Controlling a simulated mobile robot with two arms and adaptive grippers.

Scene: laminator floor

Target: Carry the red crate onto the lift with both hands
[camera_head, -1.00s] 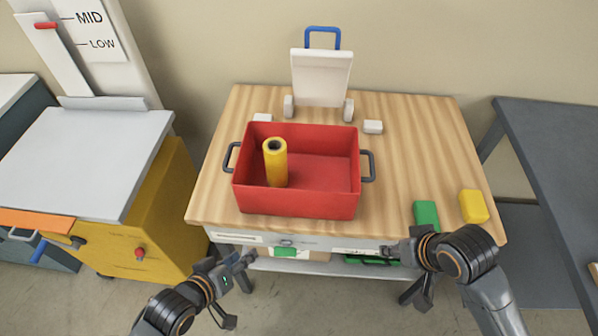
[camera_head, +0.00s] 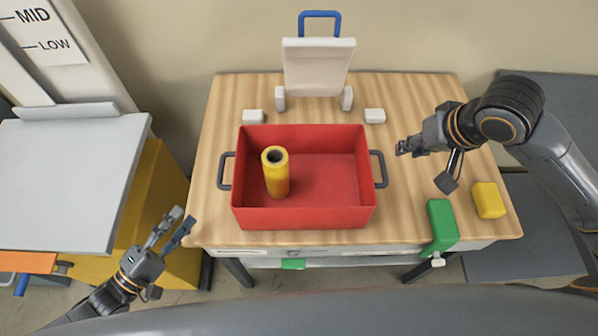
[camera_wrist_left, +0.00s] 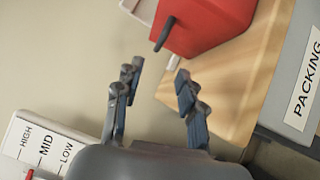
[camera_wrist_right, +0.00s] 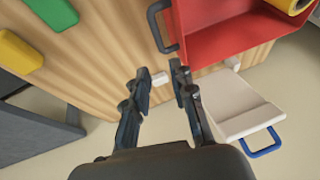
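The red crate (camera_head: 305,215) stands on the wooden table with a grey handle at each end and a yellow roll (camera_head: 276,174) upright inside it. My right gripper (camera_head: 402,148) is open and empty, just right of the crate's right handle (camera_head: 379,168) and apart from it. That handle also shows in the right wrist view (camera_wrist_right: 158,28). My left gripper (camera_head: 182,220) is open and empty, left of and in front of the left handle (camera_head: 225,171). In the left wrist view a handle (camera_wrist_left: 165,34) lies beyond the fingers. The lift's grey platform (camera_head: 70,180) is at the left.
A white cart-like item with a blue handle (camera_head: 318,68) stands behind the crate, with small white blocks beside it. A green block (camera_head: 441,222) and a yellow block (camera_head: 488,200) lie at the table's right. The lift platform's top is clear.

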